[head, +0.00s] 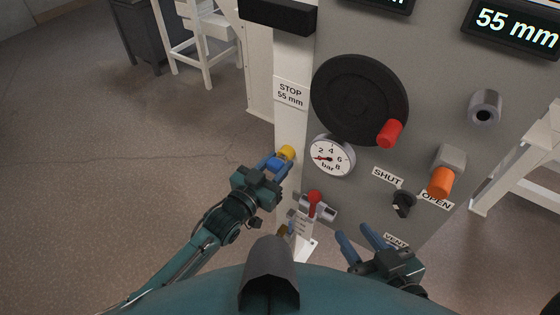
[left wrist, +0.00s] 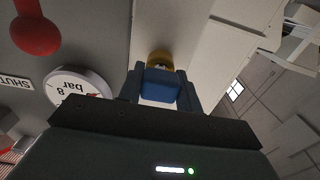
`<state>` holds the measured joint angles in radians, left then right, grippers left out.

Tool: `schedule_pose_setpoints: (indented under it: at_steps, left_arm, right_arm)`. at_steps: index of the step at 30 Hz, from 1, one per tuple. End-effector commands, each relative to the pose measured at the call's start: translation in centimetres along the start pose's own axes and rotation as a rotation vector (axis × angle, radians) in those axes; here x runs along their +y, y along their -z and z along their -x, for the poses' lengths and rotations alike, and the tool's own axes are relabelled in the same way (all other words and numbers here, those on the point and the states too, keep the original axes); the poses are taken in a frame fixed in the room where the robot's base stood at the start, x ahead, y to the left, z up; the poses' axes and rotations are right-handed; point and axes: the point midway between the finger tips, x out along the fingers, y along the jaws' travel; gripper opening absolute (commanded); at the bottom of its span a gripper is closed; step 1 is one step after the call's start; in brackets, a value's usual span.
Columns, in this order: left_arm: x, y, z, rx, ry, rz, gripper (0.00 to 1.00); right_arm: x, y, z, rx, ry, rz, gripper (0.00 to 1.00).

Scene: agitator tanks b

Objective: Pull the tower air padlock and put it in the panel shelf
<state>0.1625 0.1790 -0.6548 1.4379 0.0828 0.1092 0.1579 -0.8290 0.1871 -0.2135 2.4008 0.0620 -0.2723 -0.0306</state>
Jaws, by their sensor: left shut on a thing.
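My left gripper (head: 279,162) is shut on a small bright blue block, which I take to be the padlock (left wrist: 160,84). It sits between the two fingers in the left wrist view. A yellow round piece (head: 287,152) shows just beyond the block, beside the white post; I cannot tell whether they touch. My right gripper (head: 352,231) is open and empty, low in front of the panel. A black box-like ledge (head: 278,15) juts from the panel's upper left; I cannot tell if it is the panel shelf.
The grey panel (head: 440,100) carries a black handwheel (head: 350,95), a pressure gauge (head: 331,157), an orange knob (head: 440,182) and a black switch (head: 403,203). A red-handled valve (head: 314,200) is close to both grippers. The floor at left is clear.

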Motion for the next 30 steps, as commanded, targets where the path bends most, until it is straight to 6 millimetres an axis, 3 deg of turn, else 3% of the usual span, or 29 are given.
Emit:
schedule_pose_setpoints:
  at_steps: [9,30]
  left_arm:
    - [-0.01,-0.02,0.01,0.000,0.000,0.000,0.00]
    - [-0.01,0.00,0.95,-0.002,0.000,0.000,0.00]
  right_arm:
    - [0.03,0.00,-0.02,0.000,0.000,0.001,0.36]
    - [-0.01,0.74,0.18,0.001,-0.001,0.001,0.36]
